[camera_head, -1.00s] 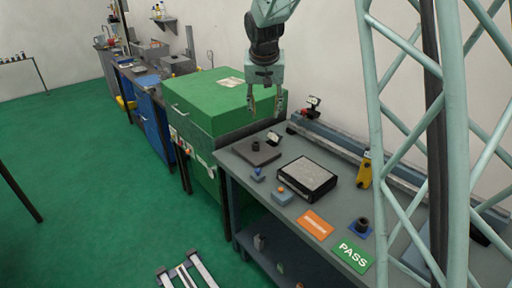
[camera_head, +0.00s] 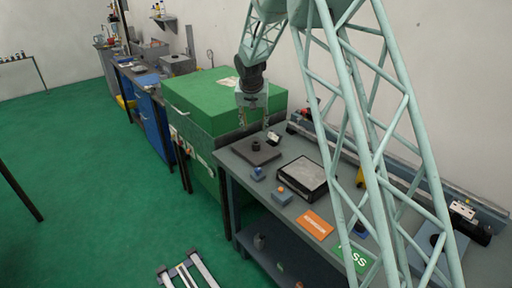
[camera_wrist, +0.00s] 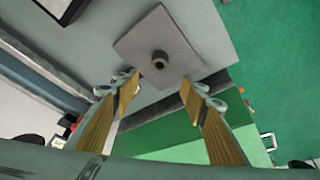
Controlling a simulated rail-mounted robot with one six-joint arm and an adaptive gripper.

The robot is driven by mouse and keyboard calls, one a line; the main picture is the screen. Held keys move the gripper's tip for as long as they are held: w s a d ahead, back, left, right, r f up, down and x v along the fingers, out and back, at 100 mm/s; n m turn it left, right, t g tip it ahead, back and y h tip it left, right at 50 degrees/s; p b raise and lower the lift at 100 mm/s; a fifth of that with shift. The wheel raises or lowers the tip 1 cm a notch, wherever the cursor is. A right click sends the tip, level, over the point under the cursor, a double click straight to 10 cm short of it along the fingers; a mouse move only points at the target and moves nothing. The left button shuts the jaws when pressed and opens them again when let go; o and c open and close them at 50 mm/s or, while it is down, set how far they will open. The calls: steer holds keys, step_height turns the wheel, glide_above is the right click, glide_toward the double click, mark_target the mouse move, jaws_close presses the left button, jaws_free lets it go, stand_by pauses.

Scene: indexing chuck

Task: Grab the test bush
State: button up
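A small dark round bush (camera_head: 256,146) stands upright on a dark square plate (camera_head: 240,150) at the table's far left. In the wrist view the bush (camera_wrist: 159,60) shows from above, with its hole visible, on the plate (camera_wrist: 133,43). I cannot tell by a label whether this is the test bush. My gripper (camera_head: 254,122) hangs above the plate, pointing down. In the wrist view its fingers (camera_wrist: 160,85) are wide apart with nothing between the tips, and the bush appears just beyond them.
A green cabinet (camera_head: 200,100) stands close to the left of the plate. A black-framed tray (camera_head: 302,178), two small blocks with blue (camera_head: 258,172) and orange (camera_head: 281,194) tops, an orange card (camera_head: 315,224) and a partly covered green PASS card (camera_head: 354,257) lie on the table.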

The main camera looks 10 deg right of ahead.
steer(key=shift+w+f, duration=0.1)
steer(key=shift+f, duration=0.1)
stand_by(0.3)
glide_above(256, 142)
steer(key=s, duration=0.3)
steer(key=shift+w+a+f, duration=0.1)
steer(key=shift+a+f, duration=0.05)
steer(key=shift+f, duration=1.15)
steer(key=shift+w+a+f, duration=0.1)
steer(key=shift+a+f, duration=0.05)
steer(key=shift+f, duration=1.1)
steer(key=shift+a+f, duration=0.15)
steer(key=shift+f, duration=1.15)
steer(key=shift+f, duration=0.1)
steer(key=shift+x, duration=2.5)
steer(key=shift+s+d, duration=0.1)
steer(key=shift+s, duration=0.05)
steer(key=c, duration=1.1)
